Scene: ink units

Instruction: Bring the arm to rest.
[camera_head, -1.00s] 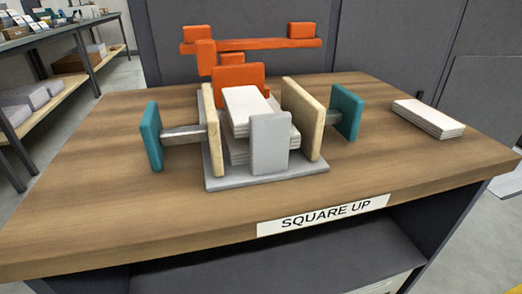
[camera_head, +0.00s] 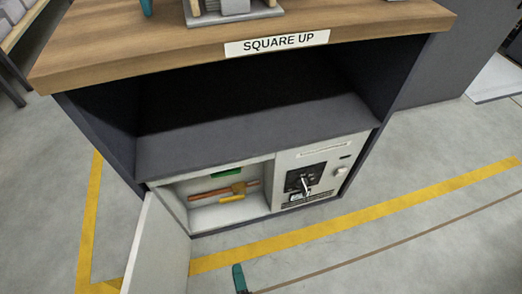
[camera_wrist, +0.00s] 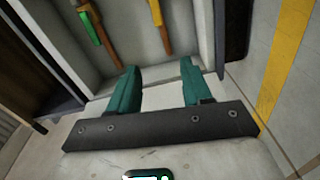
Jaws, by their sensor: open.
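My gripper (camera_wrist: 157,72) is open, its two teal fingers apart with nothing between them. In the wrist view it points at a pale open compartment (camera_wrist: 66,43) that holds a green and orange piece (camera_wrist: 96,24) and an orange bar (camera_wrist: 161,26). The fingers appear apart from these pieces. In the head view only a small teal part of my gripper (camera_head: 239,279) shows at the bottom edge, in front of the bench. The rest of my arm is out of view there.
The bench (camera_head: 130,50) has a dark empty shelf space (camera_head: 235,105). Below, a white door (camera_head: 160,250) stands open at the left of the compartment (camera_head: 203,218). A panel with a black handle (camera_head: 305,182) is to the right. Yellow-lined floor (camera_head: 400,205) lies in front.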

